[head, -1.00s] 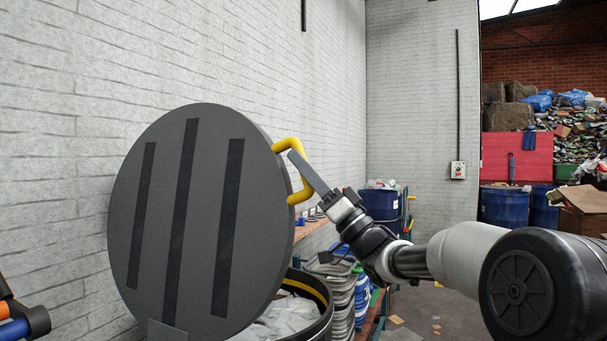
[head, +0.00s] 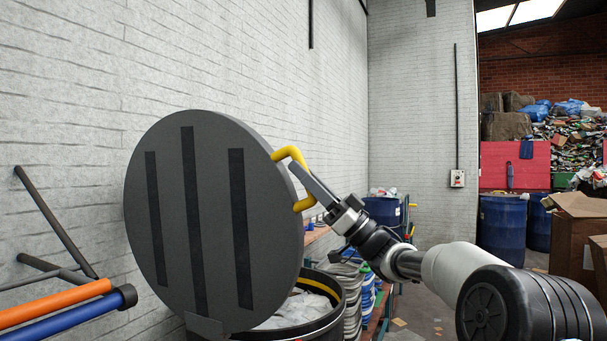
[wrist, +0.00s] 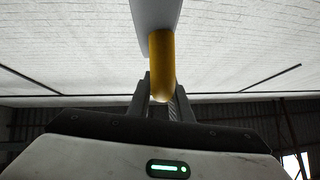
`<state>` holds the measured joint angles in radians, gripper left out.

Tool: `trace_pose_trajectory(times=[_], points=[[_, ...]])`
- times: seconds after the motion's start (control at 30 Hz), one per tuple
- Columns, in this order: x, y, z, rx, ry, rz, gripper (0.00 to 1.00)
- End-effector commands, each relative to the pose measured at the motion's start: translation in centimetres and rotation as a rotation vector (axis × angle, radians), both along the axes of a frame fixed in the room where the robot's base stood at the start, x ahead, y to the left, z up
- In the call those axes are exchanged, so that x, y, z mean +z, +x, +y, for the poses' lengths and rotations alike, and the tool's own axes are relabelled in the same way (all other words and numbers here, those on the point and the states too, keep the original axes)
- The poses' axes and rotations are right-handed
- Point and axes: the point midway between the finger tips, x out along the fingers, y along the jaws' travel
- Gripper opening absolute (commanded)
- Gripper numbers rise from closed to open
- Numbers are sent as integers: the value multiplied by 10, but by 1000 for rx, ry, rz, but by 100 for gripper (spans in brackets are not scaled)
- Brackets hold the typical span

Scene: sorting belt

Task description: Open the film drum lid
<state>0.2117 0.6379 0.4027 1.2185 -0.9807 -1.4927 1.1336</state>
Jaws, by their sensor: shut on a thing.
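The film drum lid (head: 215,220), a dark grey disc with three black strips, stands raised steeply on edge in the head view. Its hinge bracket (head: 204,326) is at the bottom. The black film drum (head: 338,318) stands behind and below it, its mouth partly uncovered with whitish film (head: 296,311) inside. The lid's yellow handle (head: 303,203) sticks out at the upper right edge. My gripper (head: 303,176) is shut on this handle. In the wrist view the yellow handle (wrist: 162,65) runs between my gripper's fingers (wrist: 160,95).
A pale brick wall (head: 60,110) rises behind the lid. A rack with orange and blue rollers (head: 70,313) is at the lower left. Blue barrels (head: 502,228) and cardboard boxes (head: 578,235) stand at the right. Some floor is open behind my arm.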

Motion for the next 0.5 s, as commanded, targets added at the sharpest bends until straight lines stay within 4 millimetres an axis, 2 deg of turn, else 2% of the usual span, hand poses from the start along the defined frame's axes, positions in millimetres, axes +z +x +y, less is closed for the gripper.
trace_pose_trajectory(times=[0.47,0.5], points=[[0,0,0,0,-1,-7,0],[0,0,0,0,-1,-7,20]])
